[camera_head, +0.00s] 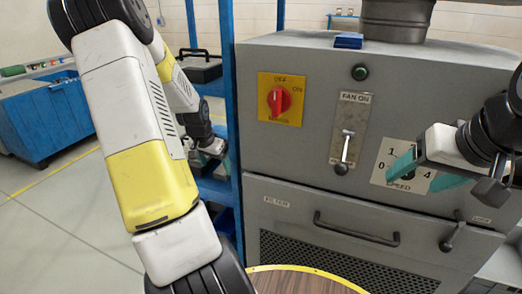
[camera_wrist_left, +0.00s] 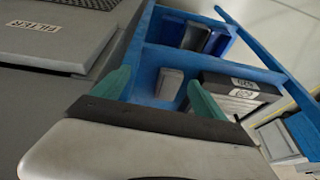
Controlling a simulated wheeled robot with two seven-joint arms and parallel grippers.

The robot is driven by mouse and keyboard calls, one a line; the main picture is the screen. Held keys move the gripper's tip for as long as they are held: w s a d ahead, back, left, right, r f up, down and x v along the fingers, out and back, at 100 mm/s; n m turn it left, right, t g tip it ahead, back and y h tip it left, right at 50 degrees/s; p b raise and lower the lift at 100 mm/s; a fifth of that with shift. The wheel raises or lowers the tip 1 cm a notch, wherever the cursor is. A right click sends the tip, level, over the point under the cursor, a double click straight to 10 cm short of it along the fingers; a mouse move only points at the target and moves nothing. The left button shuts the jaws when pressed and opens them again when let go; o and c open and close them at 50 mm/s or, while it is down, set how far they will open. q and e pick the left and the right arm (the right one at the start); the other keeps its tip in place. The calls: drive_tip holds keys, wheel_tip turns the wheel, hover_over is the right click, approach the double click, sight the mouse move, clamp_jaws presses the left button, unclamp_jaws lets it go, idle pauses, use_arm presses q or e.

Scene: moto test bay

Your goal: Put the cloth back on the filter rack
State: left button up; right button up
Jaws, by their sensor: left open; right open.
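The blue rack (camera_head: 229,100) stands left of the grey machine; its shelf compartments show in the left wrist view (camera_wrist_left: 184,58). My left gripper (camera_head: 214,160) is at the rack's lower shelves, with its teal fingers apart. In the left wrist view, the left gripper (camera_wrist_left: 160,86) points into a compartment with a small grey block (camera_wrist_left: 170,84) between and beyond the fingertips, apart from them as far as I can tell. I cannot make out a cloth for certain. My right gripper (camera_head: 416,177) is open and empty in front of the machine's speed dial.
A black labelled box (camera_wrist_left: 238,95) sits beside the grey block. A flat blue item (camera_head: 348,41) lies on the machine top; I cannot tell what it is. The filter drawer (camera_head: 310,212) is shut. A round wooden top (camera_head: 300,284) is at the bottom. A blue cart (camera_head: 45,115) stands far left.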

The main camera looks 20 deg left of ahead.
use_arm(q)
drive_tip(key=s+d+r, duration=0.3)
drive_tip(key=d+r, duration=0.3)
drive_tip(key=r, duration=0.1)
drive_tip(key=s+d+r, duration=0.3)
drive_tip(key=d+r, duration=0.3)
drive_tip(key=r, duration=0.2)
drive_tip(key=s+d+r+t+h, duration=0.1)
drive_tip(key=s+d+r, duration=0.3)
drive_tip(key=s+d, duration=0.2)
drive_tip(key=s+d+r+t+h, duration=0.1)
drive_tip(key=s+d+r, duration=0.2)
drive_tip(key=s+d, duration=0.3)
drive_tip(key=s, duration=0.4)
drive_tip(key=shift+d+r+n, duration=0.25)
drive_tip(key=shift+r+n, duration=0.05)
drive_tip(key=shift+r, duration=0.1)
drive_tip(key=shift+w, duration=0.1)
